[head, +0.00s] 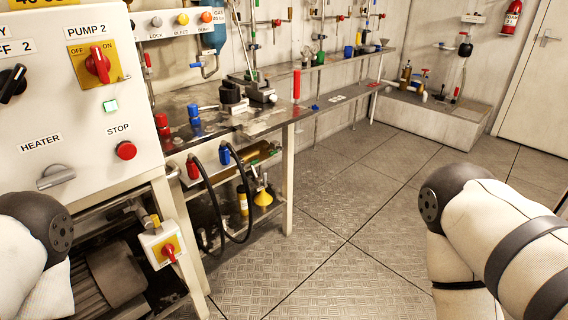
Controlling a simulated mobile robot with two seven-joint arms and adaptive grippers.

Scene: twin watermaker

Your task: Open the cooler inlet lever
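I see no label that names the cooler inlet, so I cannot tell which lever it is. Several small coloured valve handles sit on the wall pipes at the back, among them a red lever (277,22) at the upper middle. More valves and pipework (414,80) stand on the low ledge at the back right. My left arm shows only as a link at the bottom left, and my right arm only as links at the right. Both grippers are outside the picture.
A white control panel (88,121) with the pump 2 switch (97,64), heater knob (56,177) and red stop button (125,150) fills the left. A metal bench (270,122) stands beside it, hoses (240,195) hanging at its front. The plated floor (350,220) is clear.

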